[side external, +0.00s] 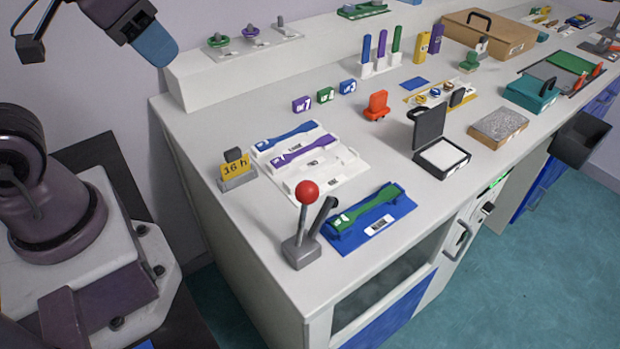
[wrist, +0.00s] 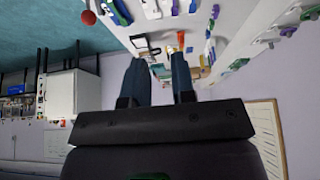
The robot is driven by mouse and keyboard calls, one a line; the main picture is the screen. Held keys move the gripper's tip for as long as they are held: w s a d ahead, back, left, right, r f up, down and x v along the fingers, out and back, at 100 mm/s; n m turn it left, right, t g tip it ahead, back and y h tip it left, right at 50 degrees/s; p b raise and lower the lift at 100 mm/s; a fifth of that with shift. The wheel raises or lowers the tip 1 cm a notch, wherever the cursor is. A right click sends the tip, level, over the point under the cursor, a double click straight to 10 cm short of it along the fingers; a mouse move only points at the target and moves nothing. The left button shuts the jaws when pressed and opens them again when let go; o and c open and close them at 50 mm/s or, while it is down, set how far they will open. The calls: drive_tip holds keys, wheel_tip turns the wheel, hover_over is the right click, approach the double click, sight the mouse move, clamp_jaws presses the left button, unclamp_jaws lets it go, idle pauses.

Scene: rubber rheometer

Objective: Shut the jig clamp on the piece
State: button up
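The blue jig (side external: 395,232) lies near the front edge of the bench with a green dumbbell-shaped piece (side external: 367,208) on it. At its left end stands the grey clamp (side external: 301,250). Its lever with a red ball knob (side external: 307,192) is upright, and a dark bar (side external: 322,214) beside it is tilted up, clear of the piece. The red knob also shows in the wrist view (wrist: 89,18). My gripper (wrist: 160,62) is open and empty, its two fingers apart. In the side view it is high at the upper left, far from the clamp and touching nothing.
A white tray (side external: 345,188) with blue and purple pieces lies behind the jig. A yellow "16 h" sign (side external: 237,170) stands left of it. A black open-lidded box (side external: 440,158) and an orange object (side external: 376,105) are to the right. The air above the clamp is free.

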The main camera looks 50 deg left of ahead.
drive_tip(key=shift+w+d+f, duration=0.1)
drive_tip(key=shift+d+f, duration=0.05)
drive_tip(key=shift+f, duration=0.15)
drive_tip(key=c, duration=0.4)
drive_tip(key=w+d+g, duration=0.1)
drive_tip(key=w+d, duration=0.1)
drive_tip(key=w, duration=0.1)
drive_tip(key=w+d+f+g, duration=0.1)
drive_tip(key=w+d, duration=0.1)
drive_tip(key=w, duration=0.1)
drive_tip(key=w+d+f+g, duration=0.1)
drive_tip(key=w+d+g, duration=0.1)
drive_tip(key=w, duration=0.1)
clamp_jaws()
drive_tip(key=w+d+f+n+g, duration=0.2)
drive_tip(key=w+d+n+g, duration=0.3)
drive_tip(key=w+d+n, duration=0.6)
drive_tip(key=shift+w+d+f+n+y, duration=0.2)
drive_tip(key=shift+d+f+n+y, duration=0.15)
drive_tip(key=shift+n, duration=2.35)
drive_tip(key=shift+f, duration=0.1)
